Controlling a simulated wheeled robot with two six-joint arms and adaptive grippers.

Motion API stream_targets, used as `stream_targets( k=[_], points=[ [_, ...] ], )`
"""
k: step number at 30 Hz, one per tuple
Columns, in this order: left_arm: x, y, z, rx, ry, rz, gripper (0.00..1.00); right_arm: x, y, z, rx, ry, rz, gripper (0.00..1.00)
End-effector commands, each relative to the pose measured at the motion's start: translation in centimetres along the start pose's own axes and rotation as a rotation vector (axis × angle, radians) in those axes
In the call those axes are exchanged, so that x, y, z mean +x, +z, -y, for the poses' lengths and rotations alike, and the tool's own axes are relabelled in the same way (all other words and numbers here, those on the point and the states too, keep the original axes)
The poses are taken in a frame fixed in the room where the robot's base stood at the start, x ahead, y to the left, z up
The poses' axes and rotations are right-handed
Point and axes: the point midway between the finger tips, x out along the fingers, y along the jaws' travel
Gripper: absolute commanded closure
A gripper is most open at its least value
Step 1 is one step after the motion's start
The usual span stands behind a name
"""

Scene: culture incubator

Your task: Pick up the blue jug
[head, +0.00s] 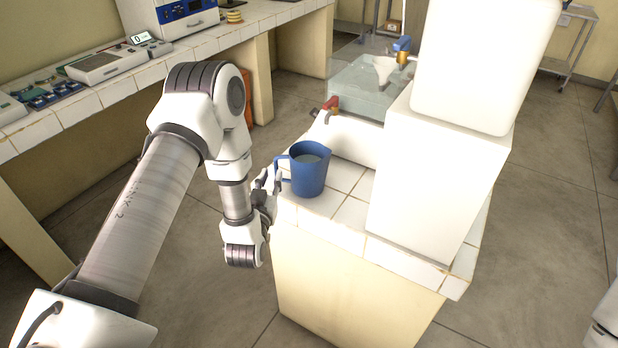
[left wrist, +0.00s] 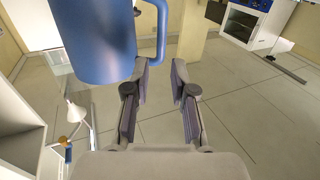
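The blue jug (head: 311,176) stands upright on the white tiled counter (head: 333,204), with its handle toward the left and pale contents showing inside. My left gripper (head: 269,183) is beside the jug's handle side, level with its lower part. In the left wrist view the jug (left wrist: 97,40) fills the upper left. Its handle hangs in the picture between the two spread fingertips of the left gripper (left wrist: 160,66). The fingers are open, and I cannot tell whether one touches the jug. My right gripper is not in view.
A white box-shaped unit (head: 437,180) stands on the counter right of the jug. Behind the jug are a red-handled tap (head: 331,104) and a clear basin (head: 366,85). A long tiled bench (head: 150,75) with instruments runs along the left wall.

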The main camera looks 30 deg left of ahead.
Motion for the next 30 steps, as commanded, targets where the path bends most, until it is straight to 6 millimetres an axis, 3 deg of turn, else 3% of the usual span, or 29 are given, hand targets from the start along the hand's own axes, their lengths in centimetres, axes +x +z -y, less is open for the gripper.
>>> stream_targets(
  k=[12,18,19,21,30],
  points=[
    [6.3,0.0,0.1,0.001,0.0,0.001,0.75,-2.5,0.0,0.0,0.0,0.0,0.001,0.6],
    [6.5,0.3,0.1,0.001,0.001,0.004,0.75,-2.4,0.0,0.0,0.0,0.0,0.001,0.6],
    [6.5,0.3,0.1,0.001,0.001,0.004,0.79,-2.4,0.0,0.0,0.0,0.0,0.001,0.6],
    [6.5,0.3,0.1,0.001,0.001,0.004,1.0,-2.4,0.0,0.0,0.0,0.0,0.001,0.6],
    [6.5,0.1,0.1,-0.001,0.001,0.0,1.0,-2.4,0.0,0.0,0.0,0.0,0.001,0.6]
  ],
)
